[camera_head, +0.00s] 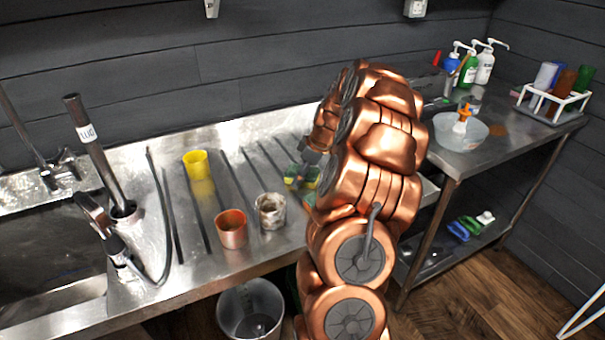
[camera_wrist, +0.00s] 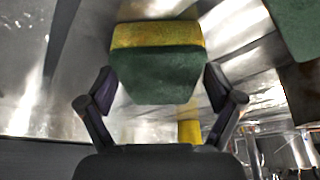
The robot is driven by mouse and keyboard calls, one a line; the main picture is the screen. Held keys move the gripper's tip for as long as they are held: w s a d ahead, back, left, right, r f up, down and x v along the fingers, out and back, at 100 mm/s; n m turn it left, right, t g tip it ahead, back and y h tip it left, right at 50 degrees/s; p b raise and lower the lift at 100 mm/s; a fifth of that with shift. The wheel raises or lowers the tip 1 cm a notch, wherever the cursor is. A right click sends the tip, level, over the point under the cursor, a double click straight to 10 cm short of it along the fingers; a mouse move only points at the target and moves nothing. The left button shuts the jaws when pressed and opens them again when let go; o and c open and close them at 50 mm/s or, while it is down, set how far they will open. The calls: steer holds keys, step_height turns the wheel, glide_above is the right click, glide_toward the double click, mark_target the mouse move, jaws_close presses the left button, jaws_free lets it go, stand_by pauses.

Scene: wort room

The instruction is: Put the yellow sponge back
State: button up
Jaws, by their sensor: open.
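A sponge with a yellow layer and a dark green layer (camera_wrist: 158,72) lies between my fingers in the wrist view. My gripper (camera_wrist: 161,95) is open, with one finger close to each side of the sponge; I cannot tell whether they touch it. In the head view, my gripper (camera_head: 309,158) is low over the ribbed steel drainboard, and part of a yellow and green sponge (camera_head: 292,181) shows beside it. My arm hides much of that spot. Another dark green piece (camera_wrist: 296,25) is cut off at the wrist view's upper right corner.
A yellow cup (camera_head: 196,164), an orange cup (camera_head: 232,229) and a stained whitish cup (camera_head: 271,210) stand on the drainboard (camera_head: 225,275). The sink (camera_head: 45,255) is left. A side table at right holds bottles, a clear bowl (camera_head: 458,130) and a white rack (camera_head: 552,102).

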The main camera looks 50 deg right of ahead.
steer(key=shift+r, duration=0.2)
steer(key=b+v, duration=0.2)
steer(key=v, duration=1)
steer(key=a+r+g, duration=0.2)
steer(key=a, duration=2)
steer(key=s+a+f+m+g, duration=0.1)
steer(key=s+a+f+g, duration=0.1)
steer(key=s+a, duration=0.85)
steer(key=s+a+f+m+g+h, duration=0.1)
steer(key=s+a+f+m, duration=0.1)
steer(key=s, duration=0.5)
steer(key=s+a+f+m+g+h, duration=0.1)
steer(key=s+a+f, duration=0.3)
steer(key=s, duration=0.4)
steer(key=shift+s+a+m, duration=0.3)
steer(key=shift+m, duration=0.3)
